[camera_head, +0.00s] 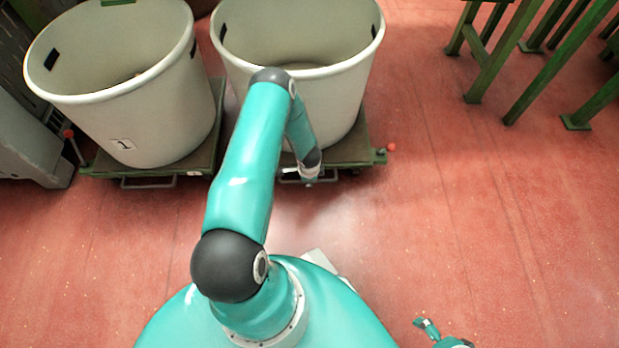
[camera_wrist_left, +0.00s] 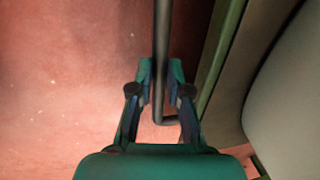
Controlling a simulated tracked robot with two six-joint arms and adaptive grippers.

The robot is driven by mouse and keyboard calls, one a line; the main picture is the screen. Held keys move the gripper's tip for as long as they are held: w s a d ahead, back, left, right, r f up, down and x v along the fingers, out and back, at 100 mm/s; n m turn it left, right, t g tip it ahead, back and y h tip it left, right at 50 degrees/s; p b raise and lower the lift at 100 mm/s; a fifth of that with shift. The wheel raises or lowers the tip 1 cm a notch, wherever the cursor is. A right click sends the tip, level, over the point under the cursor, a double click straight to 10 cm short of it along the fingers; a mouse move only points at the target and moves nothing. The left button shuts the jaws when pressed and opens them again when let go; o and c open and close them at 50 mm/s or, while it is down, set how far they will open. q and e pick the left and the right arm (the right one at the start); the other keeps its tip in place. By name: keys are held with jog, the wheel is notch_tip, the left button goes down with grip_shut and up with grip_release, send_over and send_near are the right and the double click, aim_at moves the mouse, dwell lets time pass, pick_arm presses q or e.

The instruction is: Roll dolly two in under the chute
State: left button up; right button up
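Two pale round bins stand on green dollies in the head view. The left bin (camera_head: 150,122) carries a label "1" and sits on dolly one (camera_head: 100,168). The right bin (camera_head: 343,100) sits on the right-hand dolly (camera_head: 362,152); my arm covers part of its front, and I see no number. My left gripper (camera_head: 309,177) is at this dolly's front handle (camera_head: 345,171). In the left wrist view its fingers (camera_wrist_left: 161,75) lie close on both sides of the handle bar (camera_wrist_left: 162,35). My right gripper (camera_head: 432,334) is partly visible at the bottom edge. No chute is recognisable.
Green metal legs (camera_head: 490,60) stand at the upper right. A grey machine (camera_head: 28,130) is at the far left, beside dolly one. Red knobs stick out at the dollies' outer corners. The red floor (camera_head: 480,220) to the right and in front is clear.

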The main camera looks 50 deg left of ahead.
pick_arm(q)
jog(key=o, duration=0.4)
jog(key=shift+w+a, duration=0.2)
jog(key=shift+w, duration=0.15)
jog(key=r, duration=0.4)
jog(key=s+d+r, duration=0.1)
jog(key=r, duration=0.3)
jog(key=d+r, duration=0.1)
jog(key=r, duration=0.2)
jog(key=shift+s+r, duration=0.2)
jog(key=shift+r, duration=0.2)
